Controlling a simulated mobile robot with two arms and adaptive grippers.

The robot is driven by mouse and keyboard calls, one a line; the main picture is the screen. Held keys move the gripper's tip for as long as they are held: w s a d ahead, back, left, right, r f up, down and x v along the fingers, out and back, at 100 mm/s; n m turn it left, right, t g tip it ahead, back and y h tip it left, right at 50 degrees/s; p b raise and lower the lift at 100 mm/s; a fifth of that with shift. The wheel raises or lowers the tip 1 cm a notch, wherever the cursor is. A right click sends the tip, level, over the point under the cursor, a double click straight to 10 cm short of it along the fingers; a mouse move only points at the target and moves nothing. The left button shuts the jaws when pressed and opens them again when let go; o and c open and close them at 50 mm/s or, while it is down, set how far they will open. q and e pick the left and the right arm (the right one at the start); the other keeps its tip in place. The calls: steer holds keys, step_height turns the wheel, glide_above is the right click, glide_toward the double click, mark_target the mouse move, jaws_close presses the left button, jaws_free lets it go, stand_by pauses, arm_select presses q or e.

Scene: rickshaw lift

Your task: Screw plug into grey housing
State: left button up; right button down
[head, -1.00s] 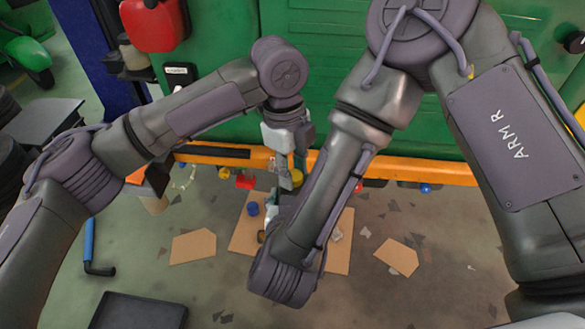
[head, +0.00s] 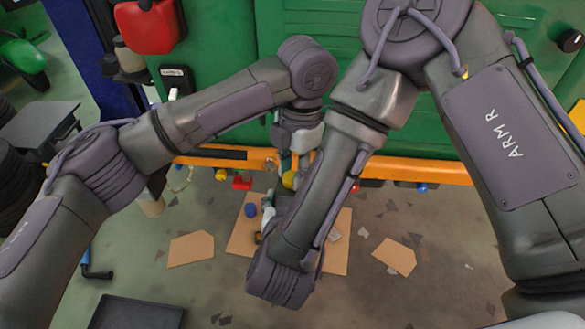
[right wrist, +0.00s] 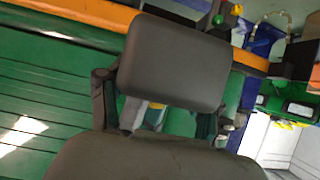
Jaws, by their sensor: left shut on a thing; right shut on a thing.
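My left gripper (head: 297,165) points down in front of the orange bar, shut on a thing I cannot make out. My right gripper (head: 268,208) is below it and slightly left, mostly hidden behind my right forearm. In the right wrist view, my right gripper's large grey pads (right wrist: 165,105) are shut, with small yellow, white and green bits showing between and behind them. The held thing is mostly hidden there too. I cannot tell the plug and the grey housing apart in either view, nor whether they touch.
An orange bar (head: 400,169) runs along the foot of the green body (head: 420,125). Cardboard sheets (head: 191,248) lie on the floor. A blue cap (head: 251,210) is near the grippers. A red can (head: 149,25) hangs at the upper left. A dark tray (head: 140,311) lies at the front left.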

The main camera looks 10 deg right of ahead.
arm_select(q)
steer(key=shift+w, duration=0.1)
steer(key=o, duration=0.7)
steer(key=shift+r, duration=2.3)
steer(key=shift+c, duration=0.5)
